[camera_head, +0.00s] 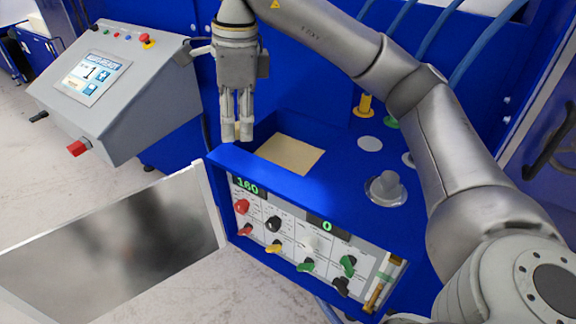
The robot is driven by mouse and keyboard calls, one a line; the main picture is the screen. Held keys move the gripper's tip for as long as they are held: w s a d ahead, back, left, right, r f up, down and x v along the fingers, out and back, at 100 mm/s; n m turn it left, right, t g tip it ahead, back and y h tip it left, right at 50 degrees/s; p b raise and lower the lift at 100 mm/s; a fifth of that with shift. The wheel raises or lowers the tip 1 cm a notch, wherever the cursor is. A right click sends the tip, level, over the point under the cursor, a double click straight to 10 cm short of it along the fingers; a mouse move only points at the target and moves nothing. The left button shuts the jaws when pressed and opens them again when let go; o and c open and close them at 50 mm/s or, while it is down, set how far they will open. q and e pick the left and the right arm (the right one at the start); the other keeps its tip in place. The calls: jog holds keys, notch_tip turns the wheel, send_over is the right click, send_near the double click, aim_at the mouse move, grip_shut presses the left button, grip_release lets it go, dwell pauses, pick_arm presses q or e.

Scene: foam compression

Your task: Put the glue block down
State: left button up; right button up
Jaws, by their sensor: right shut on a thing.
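My right gripper (237,131) hangs down over the back left edge of the blue machine (232,157). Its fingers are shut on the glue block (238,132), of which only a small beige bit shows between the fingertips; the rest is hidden. A flat beige square (290,153) lies in the machine's top, to the right of the gripper and apart from it. I cannot tell how high the block is above the surface. My left gripper is not in view.
The machine's front panel has coloured knobs (242,207) and green digits. An open panel door (110,240) swings out at the left. A grey console (120,85) with a screen stands at the upper left. A clear round cover (386,188) sits on the machine's right side.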

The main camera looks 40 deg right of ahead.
jog(key=w+d+f+p, duration=0.1)
jog(key=d+f, duration=0.2)
jog(key=d, duration=0.1)
jog(key=d+f+p, duration=0.2)
jog(key=d+f, duration=0.2)
jog(key=w+d+f+p, duration=0.1)
jog(key=d+f, duration=0.3)
jog(key=d, duration=0.1)
jog(key=shift+w+f, duration=0.1)
jog(key=shift+w, duration=0.25)
jog(key=shift+f+p, duration=0.4)
jog(key=shift+p, duration=0.05)
jog(key=shift+f, duration=0.25)
